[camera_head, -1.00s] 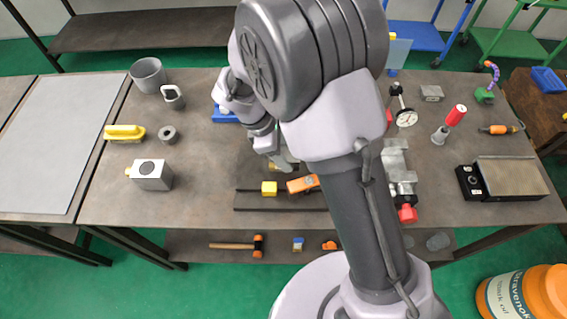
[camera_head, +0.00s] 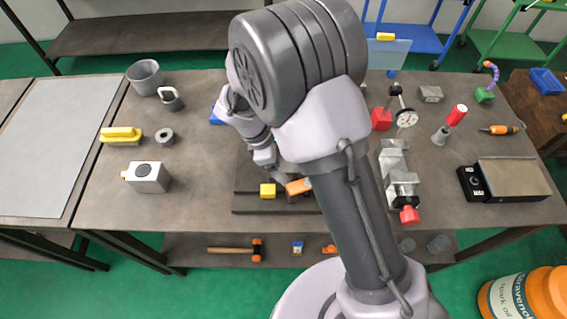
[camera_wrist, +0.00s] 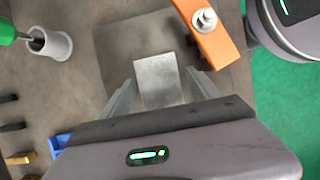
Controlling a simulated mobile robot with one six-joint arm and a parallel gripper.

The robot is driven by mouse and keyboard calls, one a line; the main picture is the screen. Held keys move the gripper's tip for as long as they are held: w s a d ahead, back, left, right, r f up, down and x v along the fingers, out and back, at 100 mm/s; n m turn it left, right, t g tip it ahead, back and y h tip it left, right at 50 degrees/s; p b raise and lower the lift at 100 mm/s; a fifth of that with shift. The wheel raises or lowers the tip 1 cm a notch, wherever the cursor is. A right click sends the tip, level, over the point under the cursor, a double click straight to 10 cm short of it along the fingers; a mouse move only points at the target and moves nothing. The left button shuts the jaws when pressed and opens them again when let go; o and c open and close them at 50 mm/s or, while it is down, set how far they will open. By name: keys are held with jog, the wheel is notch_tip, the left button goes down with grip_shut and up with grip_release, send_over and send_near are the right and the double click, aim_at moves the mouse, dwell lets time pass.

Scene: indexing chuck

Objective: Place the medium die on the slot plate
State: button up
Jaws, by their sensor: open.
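A pale metal block (camera_wrist: 160,82), which I take to be the medium die, shows in the wrist view over a dark flat plate (camera_wrist: 115,45), apparently the slot plate. My gripper (camera_wrist: 161,77) is open, with one finger on each side of the block and gaps visible. Whether the block rests flat cannot be told. In the head view the dark slot plate (camera_head: 247,178) lies at the table's front middle. My gripper (camera_head: 279,180) is above it, partly hidden by my arm. The block cannot be made out there.
An orange clamp piece (camera_wrist: 212,38) with a bolt stands beside the block; it also shows in the head view (camera_head: 298,186). A vise (camera_head: 394,160) stands to the right, a grey box (camera_head: 148,177) to the left.

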jog(key=p+v, duration=0.4)
jog(key=v, duration=0.8)
notch_tip(320, 180, up, 9)
jog(key=m+y, duration=0.2)
jog(key=m, duration=0.4)
send_over(285, 171)
jog(key=s+d+r+m+t+y, duration=0.2)
jog(key=s+d+r+m+t, duration=0.1)
jog(key=s+m, duration=0.4)
jog(key=s+d+r+m+t+y, duration=0.2)
jog(key=s+d+r+m+t, duration=0.1)
jog(key=s+d+r+m, duration=0.2)
notch_tip(285, 171, up, 2)
jog(key=s+m, duration=0.3)
jog(key=m, duration=0.1)
jog(key=shift+r, duration=0.25)
jog(key=shift+f, duration=0.1)
notch_tip(285, 171, down, 10)
jog(key=b, duration=1)
